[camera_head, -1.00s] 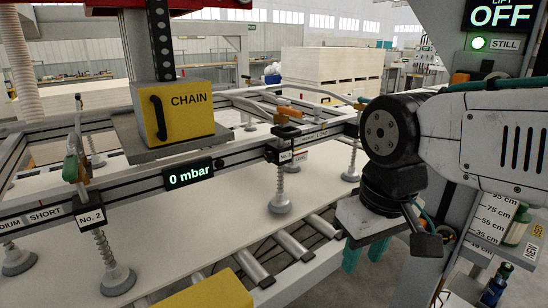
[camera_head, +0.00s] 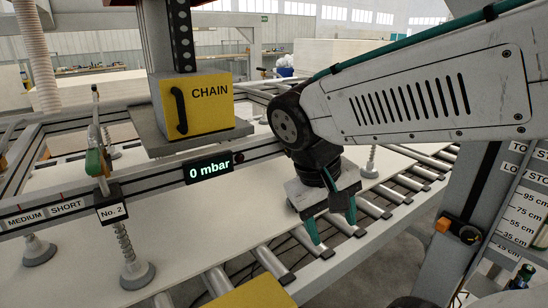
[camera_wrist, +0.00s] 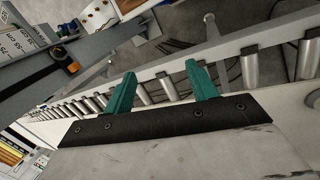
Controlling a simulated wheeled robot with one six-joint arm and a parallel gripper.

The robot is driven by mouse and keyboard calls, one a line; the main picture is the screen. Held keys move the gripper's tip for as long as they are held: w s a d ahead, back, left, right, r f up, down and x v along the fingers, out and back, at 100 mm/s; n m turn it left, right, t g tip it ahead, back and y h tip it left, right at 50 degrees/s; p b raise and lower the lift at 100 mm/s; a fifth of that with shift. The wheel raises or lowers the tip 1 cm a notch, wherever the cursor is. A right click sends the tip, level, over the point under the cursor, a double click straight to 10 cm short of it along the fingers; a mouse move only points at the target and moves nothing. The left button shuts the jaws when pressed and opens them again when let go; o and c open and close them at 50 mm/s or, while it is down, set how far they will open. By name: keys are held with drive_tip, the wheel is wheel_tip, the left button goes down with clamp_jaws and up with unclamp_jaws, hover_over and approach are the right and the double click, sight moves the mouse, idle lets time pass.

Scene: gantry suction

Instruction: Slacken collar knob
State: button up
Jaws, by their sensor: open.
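I cannot tell for certain which part is the collar knob. A black collar-like block labelled No. 2 (camera_head: 110,204) sits on the beam at the left, with a green and orange handle (camera_head: 95,160) above it. A small dark round part (camera_head: 238,157) sits on the beam beside the pressure display. My gripper (camera_head: 332,222) points down over the roller conveyor, right of the beam, its teal fingers apart with nothing between them. In the wrist view my gripper (camera_wrist: 159,70) is also empty, and touches nothing that I can make out.
A yellow CHAIN box (camera_head: 203,105) hangs over the beam, and the display (camera_head: 208,171) reads 0 mbar. A suction cup (camera_head: 137,274) stands on the white panel (camera_head: 70,285). A grey post with an orange and black fitting (camera_head: 456,230) and a centimetre scale stands right.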

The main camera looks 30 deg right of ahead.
drive_tip(key=w+d+m+g+h, duration=0.3)
drive_tip(key=w+d+m+h, duration=0.2)
drive_tip(key=w+d+h, duration=0.6)
drive_tip(key=w+a+f+t+h, duration=0.25)
drive_tip(key=w+t, duration=0.25)
drive_tip(key=w, duration=0.5)
drive_tip(key=w+a+f+t+h, duration=0.2)
drive_tip(key=w+f+t+h, duration=0.25)
drive_tip(key=w, duration=0.55)
drive_tip(key=x, duration=0.7)
drive_tip(key=shift+w+d+r+n+t, duration=0.25)
drive_tip(key=shift+w+n+t, duration=0.05)
drive_tip(key=shift+w+t, duration=0.05)
drive_tip(key=shift+y, duration=0.3)
drive_tip(key=c, duration=1)
